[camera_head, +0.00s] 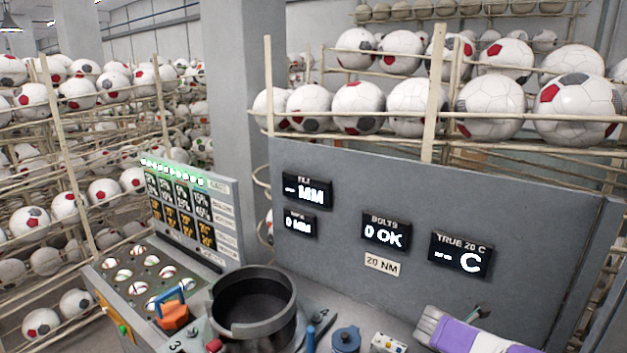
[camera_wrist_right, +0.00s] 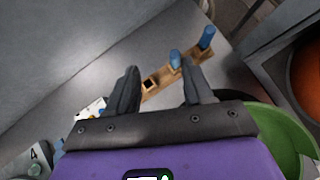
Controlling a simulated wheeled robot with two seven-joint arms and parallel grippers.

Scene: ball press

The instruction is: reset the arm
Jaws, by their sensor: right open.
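My right gripper (camera_head: 478,313), with its purple and grey arm, is at the lower right of the head view, in front of the grey panel. In the right wrist view, the two dark fingers of the right gripper (camera_wrist_right: 162,76) stand apart with nothing held between them. A wooden rack (camera_wrist_right: 152,83) with blue-handled pieces (camera_wrist_right: 207,37) shows beyond and between the fingers; I cannot tell how far below them it is. My left gripper is not in view.
A dark round pot (camera_head: 252,302) stands on the bench, with an orange block with a blue handle (camera_head: 172,312) to its left. A blue lidded jar (camera_head: 345,340) is nearer the arm. A green bowl (camera_wrist_right: 285,140) lies beside the gripper. The grey display panel (camera_head: 400,210) rises behind.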

